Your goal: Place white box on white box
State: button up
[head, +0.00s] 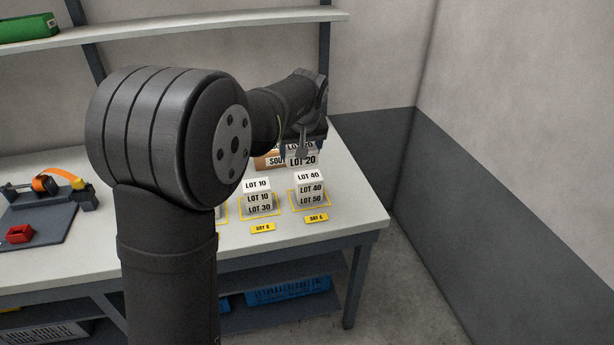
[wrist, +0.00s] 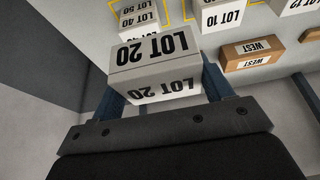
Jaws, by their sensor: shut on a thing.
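My gripper (head: 303,146) is shut on a white box labelled LOT 20 (head: 303,161). In the wrist view this LOT 20 box (wrist: 155,65) sits between the two fingers of my gripper (wrist: 163,85). One white stack on the bench has LOT 10 boxes (head: 257,192) above a LOT 30 box (head: 259,208). To its right, another has LOT 40 boxes (head: 310,182) above a LOT 50 box (head: 311,199). The held box is behind and above the right stack in the head view, apart from it. My arm hides part of the bench.
Yellow outlines and yellow tags (head: 316,218) mark the stack places. A brown box (head: 269,161) stands behind the stacks. The wrist view shows brown WEST boxes (wrist: 250,50) at right. A tape dispenser (head: 58,184) and red item (head: 19,233) lie at left. A shelf (head: 200,23) hangs above.

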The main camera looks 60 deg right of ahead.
jog(key=s+d, duration=0.5)
jog(key=s, duration=0.4)
send_over(307, 173)
jog(key=s+a, duration=0.1)
notch_tip(307, 173, down, 7)
jog(key=shift+s+r, duration=0.1)
jog(key=shift+f, duration=2.05)
jog(key=shift+f, duration=0.1)
jog(key=shift+f, duration=0.1)
jog(key=o, duration=1.1)
jog(key=shift+c, duration=0.2)
